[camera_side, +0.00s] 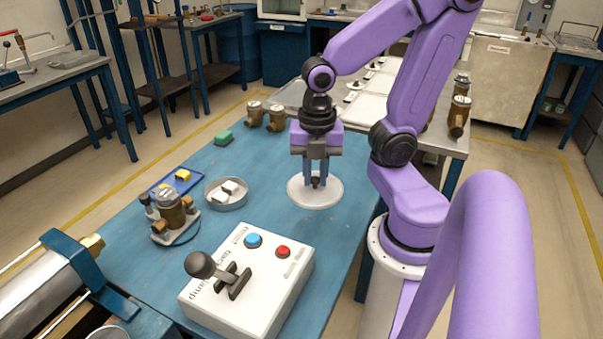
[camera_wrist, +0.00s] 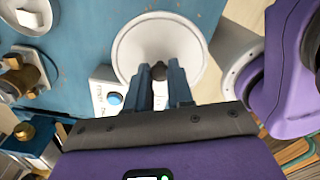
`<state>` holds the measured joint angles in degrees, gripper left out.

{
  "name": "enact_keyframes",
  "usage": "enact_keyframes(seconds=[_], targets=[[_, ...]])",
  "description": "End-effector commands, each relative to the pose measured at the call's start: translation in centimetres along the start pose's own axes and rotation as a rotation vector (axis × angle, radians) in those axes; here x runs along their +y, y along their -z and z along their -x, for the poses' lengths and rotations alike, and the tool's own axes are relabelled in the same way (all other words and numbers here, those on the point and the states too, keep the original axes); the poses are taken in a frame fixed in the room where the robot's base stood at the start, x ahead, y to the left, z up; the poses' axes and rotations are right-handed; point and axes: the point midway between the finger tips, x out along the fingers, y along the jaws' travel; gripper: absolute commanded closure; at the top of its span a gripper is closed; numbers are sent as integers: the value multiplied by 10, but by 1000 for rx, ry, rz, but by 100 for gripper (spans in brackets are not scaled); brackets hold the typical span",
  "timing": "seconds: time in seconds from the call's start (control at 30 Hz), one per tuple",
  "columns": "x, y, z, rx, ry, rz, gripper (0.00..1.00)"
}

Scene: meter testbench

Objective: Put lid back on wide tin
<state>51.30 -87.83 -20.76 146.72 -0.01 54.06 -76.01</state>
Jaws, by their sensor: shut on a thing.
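The lid (camera_side: 302,196) is a pale round disc with a small dark knob at its centre. It lies flat, on or just above the blue table, right of the middle. My gripper (camera_side: 316,181) points straight down over it, shut on the knob; the wrist view shows both fingertips (camera_wrist: 159,72) against the knob, with the lid (camera_wrist: 135,50) spread around them. The wide tin (camera_side: 226,204) is a shallow grey round dish to the left of the lid. It is open on top, and white blocks (camera_side: 230,187) lie inside it. Part of the tin shows at the wrist view's top left (camera_wrist: 40,25).
A white control box (camera_side: 250,275) with a black lever stands in front of the tin and lid. Table between tin and lid is clear.

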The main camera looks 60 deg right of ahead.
Motion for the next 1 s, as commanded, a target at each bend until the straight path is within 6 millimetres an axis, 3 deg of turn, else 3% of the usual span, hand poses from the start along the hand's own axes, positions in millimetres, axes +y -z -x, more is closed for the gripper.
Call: enact_keyframes(seconds=[0.27, 0.43, 0.67, 1.0], targets=[[-13, 7, 7, 0, -1, 0, 100], [0, 7, 11, 0, 1, -8, 100], [62, -3, 15, -1, 3, -35, 100], [163, -50, 2, 0, 3, -73, 100]])
